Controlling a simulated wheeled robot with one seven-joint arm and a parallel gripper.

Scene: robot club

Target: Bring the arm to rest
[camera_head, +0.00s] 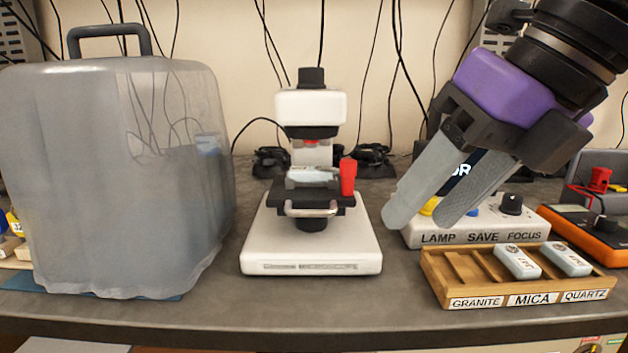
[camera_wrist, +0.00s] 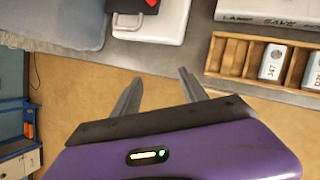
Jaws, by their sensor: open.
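My gripper (camera_head: 432,222) is open and empty. In the head view it hangs at the right, in front of the control box (camera_head: 470,232) labelled LAMP, SAVE and FOCUS, and hides part of it. Its two grey fingers point down and to the left, apart from each other. In the wrist view the fingers (camera_wrist: 160,82) are spread, with the bench's front edge and the floor behind them. Nothing is between them.
A white microscope (camera_head: 312,245) with a pale piece on its stage stands mid-bench. A translucent cover with a handle (camera_head: 110,180) stands left. A wooden rack (camera_head: 440,275) with two labelled blocks sits front right, beside an orange meter (camera_head: 585,235). Cables hang behind.

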